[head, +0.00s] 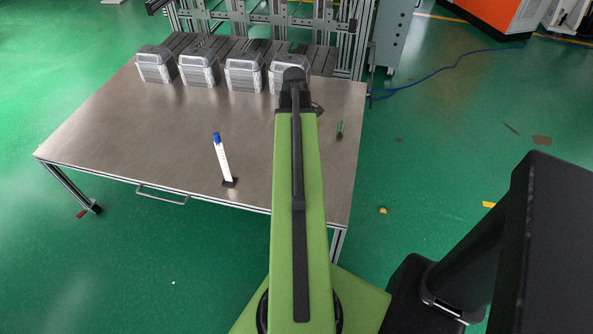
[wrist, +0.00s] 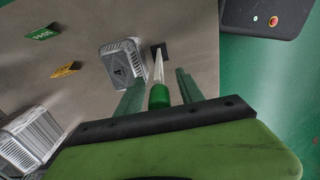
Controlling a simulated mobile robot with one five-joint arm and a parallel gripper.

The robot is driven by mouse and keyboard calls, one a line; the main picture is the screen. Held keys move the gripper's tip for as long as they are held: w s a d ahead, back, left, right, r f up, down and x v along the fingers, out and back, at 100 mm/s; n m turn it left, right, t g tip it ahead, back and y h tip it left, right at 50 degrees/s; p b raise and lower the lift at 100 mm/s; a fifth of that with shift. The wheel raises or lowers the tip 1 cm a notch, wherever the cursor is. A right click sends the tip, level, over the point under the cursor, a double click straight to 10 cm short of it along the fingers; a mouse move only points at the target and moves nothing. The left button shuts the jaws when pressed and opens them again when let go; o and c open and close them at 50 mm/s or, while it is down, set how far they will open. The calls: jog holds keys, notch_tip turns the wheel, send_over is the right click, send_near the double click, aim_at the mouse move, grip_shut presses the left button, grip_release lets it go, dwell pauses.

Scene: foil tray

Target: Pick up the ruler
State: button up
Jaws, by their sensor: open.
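A pale upright strip with a blue top, which looks like the ruler (head: 223,158), stands in a dark base near the table's front edge, left of my arm in the head view. In the wrist view, a thin pale upright thing with a green end (wrist: 158,96) rises from a dark base. I cannot tell whether the two are the same. My gripper (wrist: 158,75) is open, with one green finger on each side of the green-ended thing. It is not visibly shut on anything. In the head view my arm hides the fingers.
Several grey ribbed trays (head: 200,68) line the table's back edge. One grey tray (wrist: 123,64) is close beside my left finger. A green marker (wrist: 42,33) and a yellow marker (wrist: 66,70) are on the table (head: 130,120). Its left and middle parts are mostly clear.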

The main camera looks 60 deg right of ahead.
grip_shut()
dwell(1.4)
